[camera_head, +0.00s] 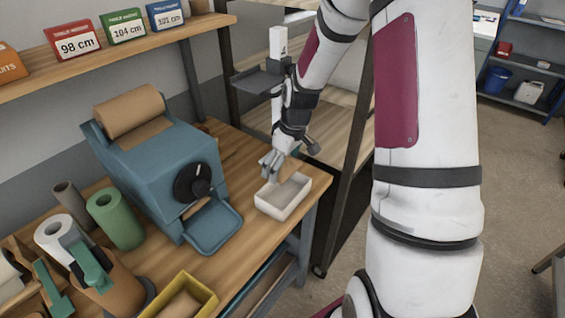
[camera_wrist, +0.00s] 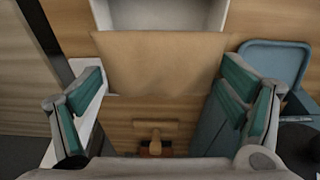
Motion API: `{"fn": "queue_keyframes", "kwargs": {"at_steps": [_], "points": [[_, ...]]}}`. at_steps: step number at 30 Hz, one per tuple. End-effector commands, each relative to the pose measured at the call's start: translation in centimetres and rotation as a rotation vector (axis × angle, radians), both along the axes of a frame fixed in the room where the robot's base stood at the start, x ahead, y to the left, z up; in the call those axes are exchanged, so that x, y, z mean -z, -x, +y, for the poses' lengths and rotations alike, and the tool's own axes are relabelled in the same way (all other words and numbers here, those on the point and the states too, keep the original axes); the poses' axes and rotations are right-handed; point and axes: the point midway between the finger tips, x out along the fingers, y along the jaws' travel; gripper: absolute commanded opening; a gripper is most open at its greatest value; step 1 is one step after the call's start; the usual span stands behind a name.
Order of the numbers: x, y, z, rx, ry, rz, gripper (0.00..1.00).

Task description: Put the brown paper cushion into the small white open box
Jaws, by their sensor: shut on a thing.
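The brown paper cushion (camera_wrist: 158,62) is a flat, wide tan piece in the wrist view, spanning between my fingertips. My gripper (camera_wrist: 164,78) is shut on it, one teal-padded finger at each side. In the head view my gripper (camera_head: 271,167) points down just behind the small white open box (camera_head: 284,212); the cushion cannot be made out there. The box stands on the wooden bench near its right edge. In the wrist view the box (camera_wrist: 158,24) shows at the top, partly cut off, just beyond the cushion's upper edge.
A blue paper machine (camera_head: 150,150) with a kraft roll and front tray (camera_head: 213,226) stands left of the box. Rolls, a tape dispenser and a yellow bin (camera_head: 205,290) occupy the bench front. A dark-framed rack (camera_head: 350,190) rises close on the right.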

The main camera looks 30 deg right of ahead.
Motion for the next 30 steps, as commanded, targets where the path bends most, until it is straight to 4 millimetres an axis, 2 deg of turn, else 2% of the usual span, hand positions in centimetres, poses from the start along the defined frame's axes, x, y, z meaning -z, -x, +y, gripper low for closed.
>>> {"fn": "queue_keyframes", "kwargs": {"at_steps": [30], "points": [[5.3,0.0,0.0,0.000,-0.001,0.001,0.75]]}}
